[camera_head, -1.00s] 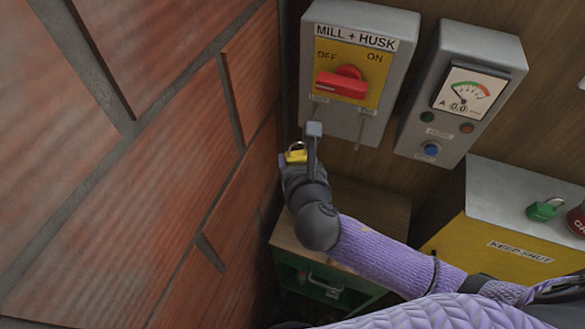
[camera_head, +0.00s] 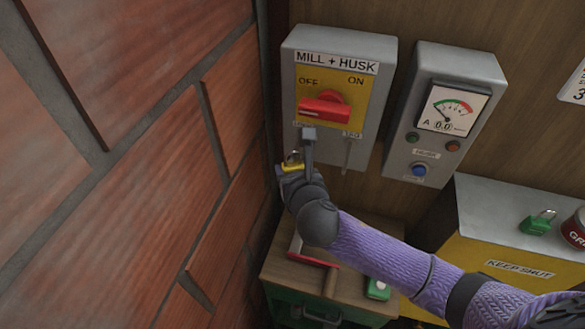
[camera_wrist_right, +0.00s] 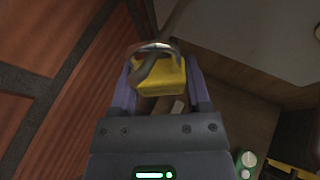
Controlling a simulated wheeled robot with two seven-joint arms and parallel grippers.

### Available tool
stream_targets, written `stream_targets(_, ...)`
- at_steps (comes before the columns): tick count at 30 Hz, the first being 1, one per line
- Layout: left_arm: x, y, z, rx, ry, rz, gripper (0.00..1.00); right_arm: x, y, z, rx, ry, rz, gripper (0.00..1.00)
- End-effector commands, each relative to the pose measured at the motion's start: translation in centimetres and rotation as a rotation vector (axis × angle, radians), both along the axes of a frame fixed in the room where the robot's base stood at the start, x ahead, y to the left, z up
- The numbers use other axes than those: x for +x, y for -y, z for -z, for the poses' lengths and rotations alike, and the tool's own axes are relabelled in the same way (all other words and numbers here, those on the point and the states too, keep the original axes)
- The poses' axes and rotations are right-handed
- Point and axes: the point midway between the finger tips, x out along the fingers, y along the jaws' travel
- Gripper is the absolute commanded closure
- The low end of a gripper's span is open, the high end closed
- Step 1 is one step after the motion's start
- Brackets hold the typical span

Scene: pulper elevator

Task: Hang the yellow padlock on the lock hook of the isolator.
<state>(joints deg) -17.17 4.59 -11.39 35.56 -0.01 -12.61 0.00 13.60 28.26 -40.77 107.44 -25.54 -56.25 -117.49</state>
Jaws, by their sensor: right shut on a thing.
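The isolator (camera_head: 370,95) is a grey box marked MILL + HUSK, with a yellow plate and a red handle (camera_head: 325,109) lying across, its tip towards OFF. Its lock hook, below the handle at left, is mostly hidden behind my right gripper. My right gripper (camera_head: 300,165) is shut on the yellow padlock (camera_head: 291,167) just below the isolator's lower left. In the right wrist view the padlock body (camera_wrist_right: 162,76) sits between the fingers, its shackle (camera_wrist_right: 155,48) towards the top. I cannot tell whether the shackle touches the hook. My left gripper is not in view.
A brick wall (camera_head: 130,150) stands close on the left. A meter box (camera_head: 445,120) is right of the isolator. Below are a wooden-topped cabinet (camera_head: 345,300) with a red-edged item and a green item (camera_head: 377,289), and a yellow box (camera_head: 485,255) bearing a green padlock (camera_head: 537,222).

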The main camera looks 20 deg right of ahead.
Motion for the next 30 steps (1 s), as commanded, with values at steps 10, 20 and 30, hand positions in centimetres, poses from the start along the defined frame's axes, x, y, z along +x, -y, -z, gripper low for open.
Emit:
stream_targets(10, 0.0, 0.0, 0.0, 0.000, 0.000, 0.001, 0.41, 0.0, 0.0, 0.0, 0.000, 0.001, 0.000, 1.00)
stream_targets(20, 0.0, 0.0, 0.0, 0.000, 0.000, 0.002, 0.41, 0.0, 0.0, 0.0, 0.000, 0.001, 0.000, 0.00)
stream_targets(30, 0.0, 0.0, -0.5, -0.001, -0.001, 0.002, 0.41, -2.5, -0.2, -1.1, 0.001, -0.001, -0.002, 0.00)
